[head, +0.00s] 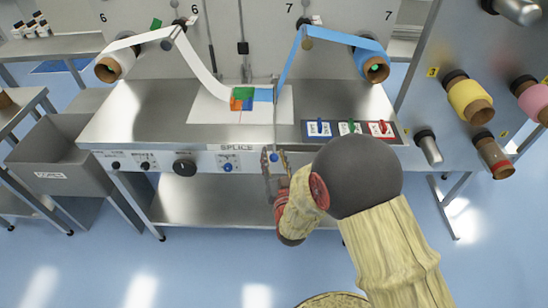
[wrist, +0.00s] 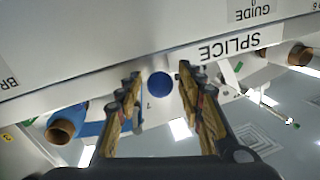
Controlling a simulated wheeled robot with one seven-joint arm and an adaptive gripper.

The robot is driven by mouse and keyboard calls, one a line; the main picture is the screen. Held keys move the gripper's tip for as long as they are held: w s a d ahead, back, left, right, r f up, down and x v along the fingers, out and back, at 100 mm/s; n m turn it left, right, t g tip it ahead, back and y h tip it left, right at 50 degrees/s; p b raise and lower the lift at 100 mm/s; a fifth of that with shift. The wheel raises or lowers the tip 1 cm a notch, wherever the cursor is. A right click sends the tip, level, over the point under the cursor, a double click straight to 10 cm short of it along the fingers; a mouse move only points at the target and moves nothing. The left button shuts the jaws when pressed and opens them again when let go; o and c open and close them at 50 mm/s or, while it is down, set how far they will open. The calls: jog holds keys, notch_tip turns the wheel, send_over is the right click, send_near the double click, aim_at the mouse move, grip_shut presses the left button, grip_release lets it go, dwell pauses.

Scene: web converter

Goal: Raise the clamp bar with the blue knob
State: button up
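The clamp bar (head: 275,120) is a thin grey bar running from the back of the splice area towards the front edge of the steel table. Its round blue knob (head: 273,157) is at the front end, by the SPLICE panel. My gripper (head: 276,166) is just in front of and below the knob, pointing at the table front. In the wrist view the blue knob (wrist: 160,85) appears between my two open fingers, with a gap on each side. The fingers do not visibly touch it. The bar itself is hard to make out in the wrist view.
The steel table (head: 130,115) carries a white splice plate (head: 212,108) with white and blue webs meeting at coloured blocks (head: 242,98). A switch panel (head: 350,131) lies to the right. Yellow (head: 468,98) and pink rolls stand on the right wall. The front panel (head: 205,163) has dials.

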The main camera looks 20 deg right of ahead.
grip_shut()
dwell(0.7)
